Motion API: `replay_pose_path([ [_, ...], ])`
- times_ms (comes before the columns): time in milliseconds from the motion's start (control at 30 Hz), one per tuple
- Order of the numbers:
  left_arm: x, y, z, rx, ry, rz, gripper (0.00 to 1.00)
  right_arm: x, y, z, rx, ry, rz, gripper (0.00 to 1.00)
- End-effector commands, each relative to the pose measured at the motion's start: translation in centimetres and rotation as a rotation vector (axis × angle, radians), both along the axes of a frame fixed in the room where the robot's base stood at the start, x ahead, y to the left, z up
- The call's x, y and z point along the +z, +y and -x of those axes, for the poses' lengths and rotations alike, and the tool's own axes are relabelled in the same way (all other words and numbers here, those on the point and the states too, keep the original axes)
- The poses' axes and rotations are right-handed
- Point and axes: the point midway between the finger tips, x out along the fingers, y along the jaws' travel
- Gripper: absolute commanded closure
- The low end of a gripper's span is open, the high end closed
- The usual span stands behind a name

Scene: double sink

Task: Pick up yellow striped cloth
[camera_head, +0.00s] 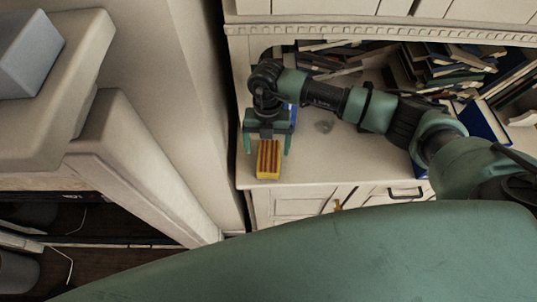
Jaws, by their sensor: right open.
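The yellow striped cloth (268,160) is a small yellow block shape with dark red stripes. It lies on the white cabinet top, close to the left front corner. My right gripper (267,148) points down over the cloth, with one finger to the left of it and one to the right. Its jaws are open, and gaps show between the fingers and the cloth. The far end of the cloth is hidden under the gripper. My left gripper is not in view.
The white cabinet top (330,160) is mostly clear around the cloth. A small grey object (323,127) and a blue item (294,114) lie farther back. Several books (445,68) are piled at the back right. A wall (185,100) stands just left of the cabinet.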

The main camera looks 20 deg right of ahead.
Motion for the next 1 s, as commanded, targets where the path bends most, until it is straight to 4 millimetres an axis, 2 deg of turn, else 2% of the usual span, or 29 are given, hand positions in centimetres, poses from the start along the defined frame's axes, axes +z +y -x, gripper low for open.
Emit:
replay_pose_path([
  [133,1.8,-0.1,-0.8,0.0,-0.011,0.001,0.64,-1.9,-0.4,0.8,-0.001,0.007,0.001,0.13],
  [300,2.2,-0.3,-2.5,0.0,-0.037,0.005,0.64,-4.1,-0.2,0.9,0.001,0.002,-0.002,0.13],
  [567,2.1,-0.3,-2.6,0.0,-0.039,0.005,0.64,-4.5,-0.2,0.9,0.002,0.001,-0.002,0.13],
  [667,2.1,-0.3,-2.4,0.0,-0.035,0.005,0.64,-4.4,-0.2,0.9,0.002,0.001,-0.003,0.38],
  [800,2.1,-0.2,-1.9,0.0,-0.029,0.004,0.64,-4.4,-0.2,0.9,0.002,0.001,-0.003,0.77],
  [1000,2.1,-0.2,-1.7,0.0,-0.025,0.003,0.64,-4.4,-0.2,0.9,0.002,0.001,-0.003,0.77],
])
